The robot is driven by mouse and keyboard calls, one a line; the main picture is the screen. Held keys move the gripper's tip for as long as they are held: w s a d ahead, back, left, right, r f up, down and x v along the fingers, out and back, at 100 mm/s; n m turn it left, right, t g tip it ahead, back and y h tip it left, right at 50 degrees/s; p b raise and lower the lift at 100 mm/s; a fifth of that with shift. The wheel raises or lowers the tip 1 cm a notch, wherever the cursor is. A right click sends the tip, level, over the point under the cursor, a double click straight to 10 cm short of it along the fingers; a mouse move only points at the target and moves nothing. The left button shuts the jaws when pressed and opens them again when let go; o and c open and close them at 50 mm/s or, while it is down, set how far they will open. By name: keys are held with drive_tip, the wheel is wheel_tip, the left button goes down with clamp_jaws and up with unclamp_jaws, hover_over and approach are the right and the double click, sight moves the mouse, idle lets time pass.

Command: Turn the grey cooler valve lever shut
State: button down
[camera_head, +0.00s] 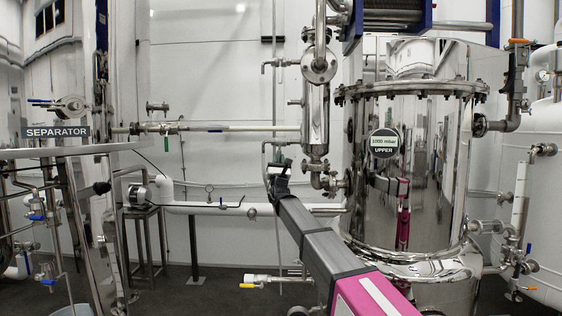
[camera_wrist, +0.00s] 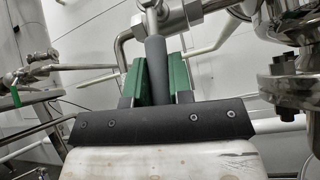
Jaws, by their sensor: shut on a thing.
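The grey cooler valve lever (camera_wrist: 156,68) hangs down from a metal valve body (camera_wrist: 183,18) on the pipe in the wrist view. My gripper (camera_wrist: 156,85) has its green fingers on both sides of the grey lever and is shut on it. In the head view my gripper (camera_head: 279,160) is at the end of my arm, in front of the pipework left of the steel column. The lever is too small and too covered by my gripper to make out there.
A large polished tank (camera_head: 412,190) stands to the right of my arm. A vertical steel column (camera_head: 316,120) is close by. A flanged fitting (camera_wrist: 285,85) is close on the right in the wrist view. A white horizontal pipe (camera_head: 215,207) runs below on the left.

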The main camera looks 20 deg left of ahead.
drive_tip(key=c, duration=1)
unclamp_jaws()
drive_tip(key=shift+c, duration=0.2)
drive_tip(key=shift+s+f, duration=0.1)
drive_tip(key=v, duration=1)
drive_tip(key=shift+s+f, duration=0.2)
